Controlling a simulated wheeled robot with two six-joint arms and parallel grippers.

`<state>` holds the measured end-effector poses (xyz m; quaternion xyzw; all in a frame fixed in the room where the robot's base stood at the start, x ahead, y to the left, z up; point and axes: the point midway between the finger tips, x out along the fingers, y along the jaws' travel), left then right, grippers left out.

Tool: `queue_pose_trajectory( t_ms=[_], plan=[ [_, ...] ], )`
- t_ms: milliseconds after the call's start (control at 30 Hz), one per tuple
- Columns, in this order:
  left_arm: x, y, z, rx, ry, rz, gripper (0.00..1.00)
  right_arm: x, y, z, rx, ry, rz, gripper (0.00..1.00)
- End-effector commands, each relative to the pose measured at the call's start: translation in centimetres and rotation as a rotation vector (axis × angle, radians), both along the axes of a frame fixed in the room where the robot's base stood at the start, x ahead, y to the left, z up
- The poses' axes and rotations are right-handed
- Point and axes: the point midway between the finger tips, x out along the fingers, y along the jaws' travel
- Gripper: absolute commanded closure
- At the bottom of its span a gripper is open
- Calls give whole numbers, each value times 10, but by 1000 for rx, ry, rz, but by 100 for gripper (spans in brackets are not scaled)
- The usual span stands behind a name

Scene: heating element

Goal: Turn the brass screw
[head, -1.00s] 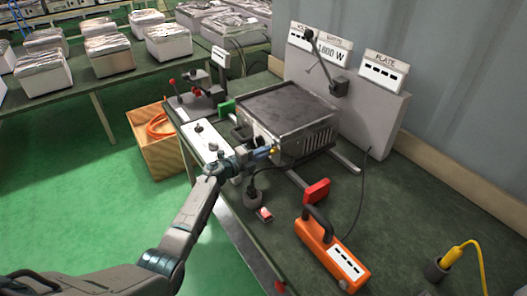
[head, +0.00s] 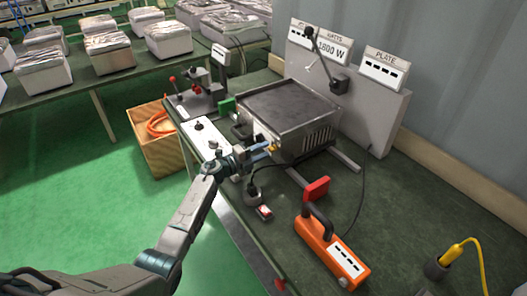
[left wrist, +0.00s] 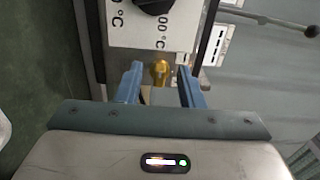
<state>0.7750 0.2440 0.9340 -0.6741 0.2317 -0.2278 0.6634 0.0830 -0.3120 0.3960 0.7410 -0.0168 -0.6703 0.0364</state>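The brass screw (head: 273,147) sticks out of the front of the heating unit (head: 290,112), a metal box with a dark plate on top. In the left wrist view the brass screw (left wrist: 160,72) shows between and just beyond the two blue fingertips. My left gripper (head: 263,151) is open in front of the screw, with a visible gap on each side of it; it also shows in the left wrist view (left wrist: 160,78). A black knob (left wrist: 152,4) with temperature marks sits above the screw in that view. My right gripper is not in view.
An orange handled device (head: 333,253) and a red block (head: 317,188) stand right of my arm. A black plug (head: 252,193) and a small red switch (head: 264,212) sit just below the gripper. A white panel (head: 205,139) lies left of the unit.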

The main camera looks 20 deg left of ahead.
Motion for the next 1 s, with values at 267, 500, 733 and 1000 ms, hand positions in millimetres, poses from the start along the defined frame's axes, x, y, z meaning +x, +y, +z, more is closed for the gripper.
queue_pose_trajectory(
  t_ms=[267, 500, 733, 1000],
  plan=[
    [-44, 34, -4, 5, 0, 0, 65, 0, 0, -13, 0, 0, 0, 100],
    [-72, 56, -3, 3, 0, 0, 65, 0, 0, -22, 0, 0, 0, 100],
    [-78, 61, -1, 0, 0, -1, 65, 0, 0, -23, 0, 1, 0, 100],
    [-78, 61, -1, 1, 1, 0, 65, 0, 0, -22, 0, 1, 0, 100]
  ],
)
